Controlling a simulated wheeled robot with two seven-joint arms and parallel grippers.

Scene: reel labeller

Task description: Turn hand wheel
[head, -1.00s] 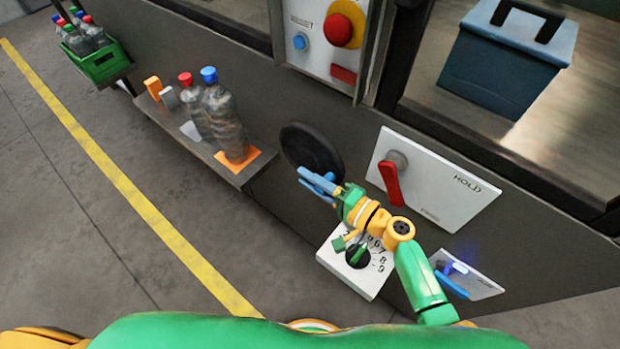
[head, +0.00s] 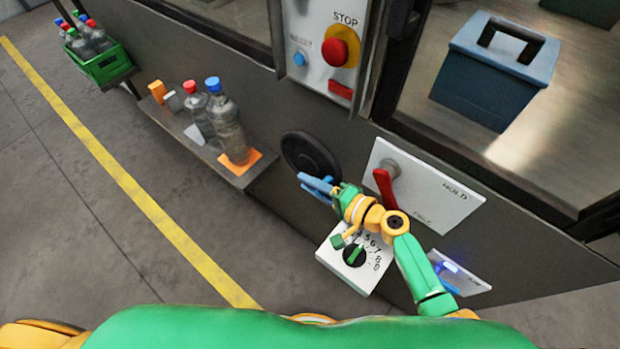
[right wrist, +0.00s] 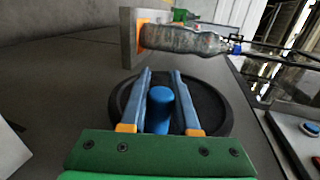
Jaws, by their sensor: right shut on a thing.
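The fingers hide much of the knob in the head view. The black wheel (right wrist: 212,108) shows behind the fingers in the wrist view. My left gripper is not in view.
A red lever (head: 384,187) on a white HOLD plate and a numbered dial (head: 336,262) are close to my right arm. A shelf (head: 215,168) with two bottles is left of the wheel. A STOP button (head: 336,52) is above. Open floor lies left.

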